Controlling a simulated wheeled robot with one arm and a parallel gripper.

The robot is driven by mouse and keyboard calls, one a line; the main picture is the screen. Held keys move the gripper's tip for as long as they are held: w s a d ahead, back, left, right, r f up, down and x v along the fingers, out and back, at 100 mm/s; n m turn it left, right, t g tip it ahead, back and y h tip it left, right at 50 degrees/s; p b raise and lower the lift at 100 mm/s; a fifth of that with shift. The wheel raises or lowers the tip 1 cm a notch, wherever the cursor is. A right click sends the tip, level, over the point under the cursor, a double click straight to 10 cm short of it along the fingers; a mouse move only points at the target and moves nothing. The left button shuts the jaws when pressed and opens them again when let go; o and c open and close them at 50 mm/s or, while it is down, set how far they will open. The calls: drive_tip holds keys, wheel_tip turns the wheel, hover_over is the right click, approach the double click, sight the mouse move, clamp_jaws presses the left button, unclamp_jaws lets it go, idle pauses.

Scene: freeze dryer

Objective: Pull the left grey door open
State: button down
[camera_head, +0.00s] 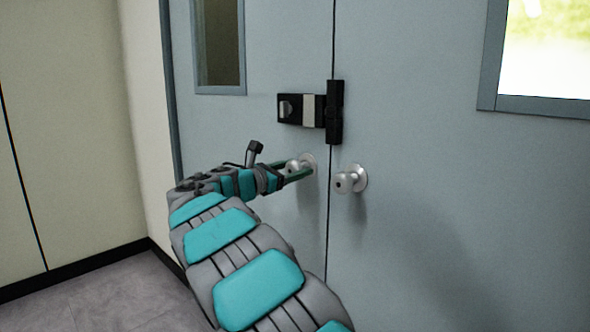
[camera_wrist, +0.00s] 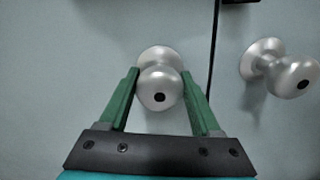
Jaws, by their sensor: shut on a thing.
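The left grey door (camera_head: 220,130) stands in its frame, its edge meeting the right door along a thin dark seam. Its round silver knob (camera_head: 307,160) is partly hidden by my gripper (camera_head: 299,171). In the wrist view, the green fingers of my gripper (camera_wrist: 160,92) are on either side of the left knob (camera_wrist: 160,72) and closed on it. The knob has a dark keyhole at its middle.
The right grey door (camera_head: 450,200) has its own silver knob (camera_head: 350,180) close beside the left one. A black latch (camera_head: 335,112) sits above the knobs at the seam. A beige wall (camera_head: 70,130) stands at the left, with grey floor (camera_head: 110,300) below.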

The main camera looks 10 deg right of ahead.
drive_tip(key=shift+m, duration=0.4)
drive_tip(key=shift+d+m, duration=0.1)
drive_tip(key=shift+m, duration=0.5)
drive_tip(key=m+b, duration=0.1)
drive_tip(key=m, duration=0.2)
drive_tip(key=shift+f+b, duration=0.1)
drive_tip(key=shift+b, duration=0.2)
drive_tip(key=shift+s+m+b, duration=0.1)
drive_tip(key=shift+m+b, duration=1.05)
drive_tip(key=shift+m, duration=0.95)
